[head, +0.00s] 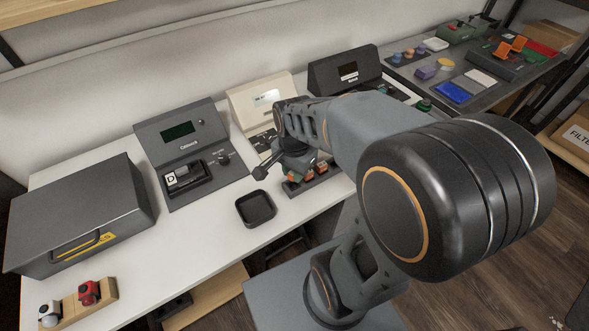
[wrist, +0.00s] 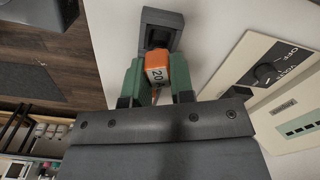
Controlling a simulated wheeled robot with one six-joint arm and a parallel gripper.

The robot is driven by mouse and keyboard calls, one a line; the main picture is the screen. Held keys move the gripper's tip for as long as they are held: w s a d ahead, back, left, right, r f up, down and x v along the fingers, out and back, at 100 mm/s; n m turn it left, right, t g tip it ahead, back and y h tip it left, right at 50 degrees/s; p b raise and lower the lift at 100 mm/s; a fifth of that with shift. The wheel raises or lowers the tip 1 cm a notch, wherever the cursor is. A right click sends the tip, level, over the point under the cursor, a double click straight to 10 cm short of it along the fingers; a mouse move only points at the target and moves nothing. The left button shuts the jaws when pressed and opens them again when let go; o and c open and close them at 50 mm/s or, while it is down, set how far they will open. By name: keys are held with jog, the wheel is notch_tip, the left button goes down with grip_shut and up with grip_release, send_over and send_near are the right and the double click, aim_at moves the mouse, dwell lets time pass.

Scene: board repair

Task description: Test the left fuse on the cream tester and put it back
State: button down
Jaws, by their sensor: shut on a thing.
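My gripper (wrist: 158,74) is shut on an orange fuse (wrist: 155,63) with a white face marked "20" in the wrist view; its green fingers press on both sides. Just past the fuse is a dark grey block (wrist: 165,18) with a dark opening. I cannot tell whether the fuse touches or sits in it. The cream tester (head: 258,95) stands at the back of the white table in the head view, partly hidden by my arm. Its panel (wrist: 258,98) with a black dial (wrist: 268,73) shows on the right in the wrist view.
A dark grey tester (head: 182,140) stands left of the cream one, another (head: 345,68) right. An empty black tray (head: 256,207) lies near the front edge. A grey toolbox (head: 82,212) and a wooden block (head: 80,308) with red and white pieces are at the left.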

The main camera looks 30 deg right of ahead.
jog(key=shift+f+b, duration=0.8)
jog(key=shift+f, duration=0.8)
dwell(2.7)
jog(key=c, duration=0.6)
grip_release()
jog(key=shift+r+p, duration=0.3)
dwell(0.3)
jog(key=shift+r+p, duration=1.2)
jog(key=shift+r, duration=0.05)
jog(key=shift+r, duration=0.1)
jog(key=shift+r+p, duration=2.8)
jog(key=shift+r, duration=0.1)
